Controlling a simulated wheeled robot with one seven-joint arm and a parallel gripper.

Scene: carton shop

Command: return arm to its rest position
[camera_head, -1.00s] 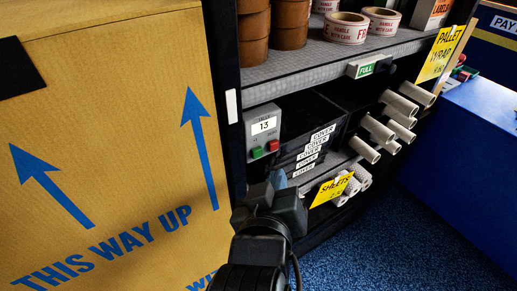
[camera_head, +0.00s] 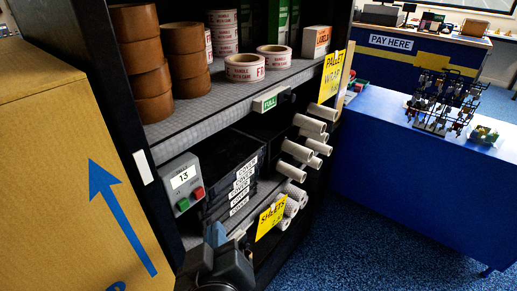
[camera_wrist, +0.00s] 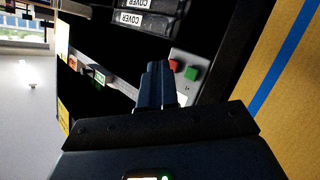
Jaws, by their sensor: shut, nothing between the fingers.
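My gripper shows in the wrist view (camera_wrist: 157,85) with its dark blue fingers together and nothing between them. In that view it points toward the dark shelf unit, beside a grey button box (camera_wrist: 188,75) with a red and a green button. In the head view my gripper (camera_head: 214,234) is at the bottom, in front of the lower shelf and below the button box (camera_head: 183,184), which reads 13. My arm partly hides the lower shelf there. I cannot tell the exact gap between the fingers and the shelf.
A large cardboard carton (camera_head: 60,180) stands close on the left. The shelf unit holds tape rolls (camera_head: 245,67), black COVER trays (camera_head: 228,165) and pale tubes (camera_head: 297,151). A blue counter (camera_head: 410,180) with a dark rack (camera_head: 440,100) stands right. Blue carpet (camera_head: 345,250) is clear between.

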